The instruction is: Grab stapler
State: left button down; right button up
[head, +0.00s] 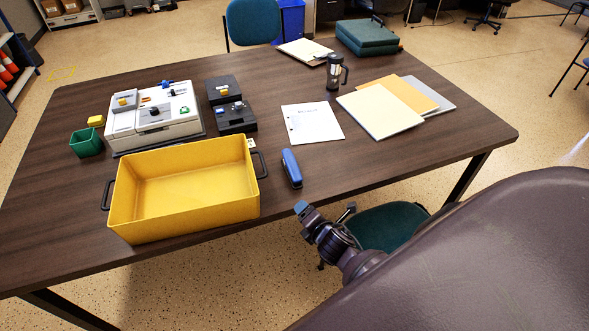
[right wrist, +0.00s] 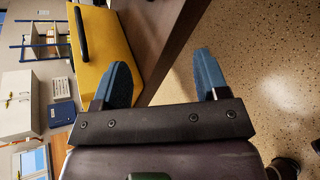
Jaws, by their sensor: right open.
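A blue stapler (head: 291,168) lies on the dark wooden table (head: 382,160) near its front edge, just right of the yellow bin. My right gripper (head: 301,207) is at the table's front edge, in front of the stapler and apart from it. Its two blue fingers show spread and empty in the right wrist view (right wrist: 163,72). I do not make out the stapler in that view. My left gripper is in neither view.
An empty yellow bin (head: 185,228) with black handles stands left of the stapler and shows in the right wrist view (right wrist: 104,38). Paper (head: 312,123) lies behind the stapler. A teal chair (head: 390,228) stands at the front edge. The table right of the stapler is clear.

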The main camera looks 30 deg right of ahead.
aim_at(295, 170)
jog(key=w+d+r+n+p, duration=0.1)
jog(key=w+n, duration=0.1)
jog(key=n, duration=0.1)
jog(key=w+r+n+p, duration=0.1)
jog(key=w+n, duration=0.1)
jog(key=n, duration=0.2)
jog(key=w+d+r+n+h+p, duration=0.1)
jog(key=w+r+n+p, duration=0.1)
jog(key=w+n, duration=0.1)
jog(key=shift+d+n, duration=0.35)
jog(key=shift+n, duration=0.15)
jog(key=shift+w+d+t, duration=0.1)
jog(key=shift+w+t, duration=0.15)
jog(key=shift+t, duration=0.05)
jog(key=b+x, duration=0.1)
jog(key=x, duration=0.3)
jog(key=shift+w+d+f, duration=0.25)
jog(key=shift+w, duration=0.25)
jog(key=shift+d+b+x, duration=0.2)
jog(key=shift+b+x, duration=0.3)
jog(key=shift+x, duration=0.8)
jog(key=shift+d+b+x, duration=0.2)
jog(key=shift+b+x, duration=0.3)
jog(key=shift+x, duration=0.75)
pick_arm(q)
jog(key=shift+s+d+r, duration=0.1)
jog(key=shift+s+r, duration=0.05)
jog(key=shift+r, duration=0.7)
pick_arm(e)
jog(key=shift+s, duration=0.1)
